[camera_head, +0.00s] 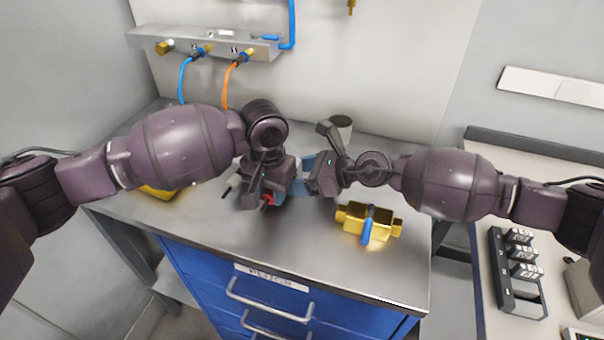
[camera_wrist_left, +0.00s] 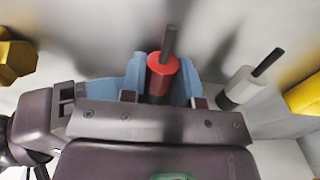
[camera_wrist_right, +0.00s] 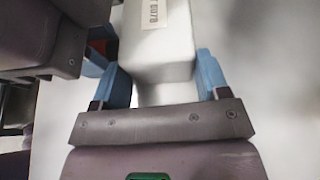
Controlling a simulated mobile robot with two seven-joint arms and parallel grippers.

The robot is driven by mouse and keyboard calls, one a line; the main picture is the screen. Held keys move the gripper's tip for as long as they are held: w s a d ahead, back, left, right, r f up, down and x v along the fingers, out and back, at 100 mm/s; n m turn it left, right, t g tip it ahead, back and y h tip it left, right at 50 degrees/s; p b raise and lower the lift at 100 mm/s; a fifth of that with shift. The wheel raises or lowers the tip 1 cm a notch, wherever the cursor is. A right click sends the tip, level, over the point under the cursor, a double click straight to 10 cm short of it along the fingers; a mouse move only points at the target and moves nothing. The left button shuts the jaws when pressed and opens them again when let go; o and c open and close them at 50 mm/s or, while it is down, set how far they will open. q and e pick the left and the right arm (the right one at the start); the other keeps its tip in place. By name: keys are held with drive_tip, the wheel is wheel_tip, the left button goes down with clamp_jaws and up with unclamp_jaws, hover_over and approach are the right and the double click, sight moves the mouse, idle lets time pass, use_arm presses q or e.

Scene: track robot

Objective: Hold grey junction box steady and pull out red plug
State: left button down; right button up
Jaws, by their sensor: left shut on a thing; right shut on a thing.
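The red plug (camera_wrist_left: 162,75) with its dark cable sits between the blue fingers of my left gripper (camera_wrist_left: 165,92), which is shut on it. In the head view, a bit of the red plug (camera_head: 267,199) shows below my left gripper (camera_head: 270,192). The pale grey junction box (camera_wrist_right: 160,45), with a printed label, is between the blue fingers of my right gripper (camera_wrist_right: 163,85), shut on it. In the head view my right gripper (camera_head: 303,178) is close beside the left one, and the arms hide most of the box.
A yellow fitting with a blue handle (camera_head: 367,230) is on the bench, right of the grippers. The bench front (camera_head: 225,225) is clear.

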sight(263, 206)
use_arm(q)
drive_tip(key=shift+s+a, duration=0.1)
drive_tip(key=shift+s, duration=0.15)
use_arm(e)
drive_tip(key=shift+w, duration=0.1)
use_arm(q)
drive_tip(key=shift+s+a, duration=0.4)
drive_tip(key=shift+s, duration=0.35)
drive_tip(key=shift+s+a, duration=0.35)
drive_tip(key=shift+s, duration=0.4)
drive_tip(key=shift+s, duration=0.1)
drive_tip(key=shift+r, duration=0.1)
drive_tip(key=shift+r, duration=3.9)
use_arm(e)
drive_tip(key=o, duration=1.1)
